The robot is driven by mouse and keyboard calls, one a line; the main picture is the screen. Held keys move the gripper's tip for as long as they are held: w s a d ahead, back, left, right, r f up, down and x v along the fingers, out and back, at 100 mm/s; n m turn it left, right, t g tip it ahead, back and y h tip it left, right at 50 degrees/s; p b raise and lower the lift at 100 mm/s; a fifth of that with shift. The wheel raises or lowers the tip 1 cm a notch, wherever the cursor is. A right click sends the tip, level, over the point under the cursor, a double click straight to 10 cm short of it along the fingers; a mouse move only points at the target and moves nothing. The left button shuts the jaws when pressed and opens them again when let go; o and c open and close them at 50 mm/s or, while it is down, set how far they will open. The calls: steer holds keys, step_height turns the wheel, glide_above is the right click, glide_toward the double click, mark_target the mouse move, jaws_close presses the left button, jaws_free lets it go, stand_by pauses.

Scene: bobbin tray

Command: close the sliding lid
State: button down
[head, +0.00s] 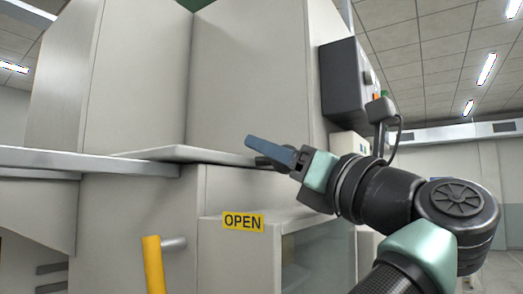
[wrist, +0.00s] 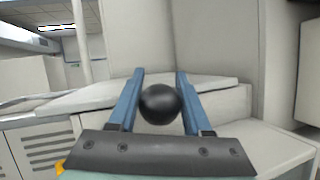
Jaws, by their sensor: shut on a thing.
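The lid appears as a flat pale panel (head: 190,153), lying level at the front of the tall grey machine. It also shows in the wrist view (wrist: 215,84), beyond and beside my fingers. A round black knob (wrist: 159,104) sits between my two blue fingers. In the head view, a dark part of the knob (head: 264,162) shows beside the near finger. My gripper (head: 252,142) is shut on the knob, with a finger on either side (wrist: 160,75). How the knob joins the lid is hidden, as is the opening under the lid.
A yellow "OPEN" label (head: 243,221) is on the cabinet below. A yellow handle (head: 153,262) stands out at lower left. A grey ledge (head: 90,160) runs to the left. Tall machine panels (head: 245,75) rise behind, and a dark control box (head: 343,80) hangs at the right.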

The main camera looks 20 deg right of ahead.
stand_by(0.3)
steer(key=w+d+p, duration=0.1)
steer(key=w+d, duration=0.1)
steer(key=shift+w+d+r+p, duration=0.15)
steer(key=shift+d+p, duration=0.2)
steer(key=shift+d, duration=0.05)
steer(key=c, duration=0.8)
jaws_free()
steer(key=shift+o, duration=2.2)
steer(key=shift+w+d, duration=0.15)
steer(key=shift+w, duration=0.1)
steer(key=shift+s, duration=0.15)
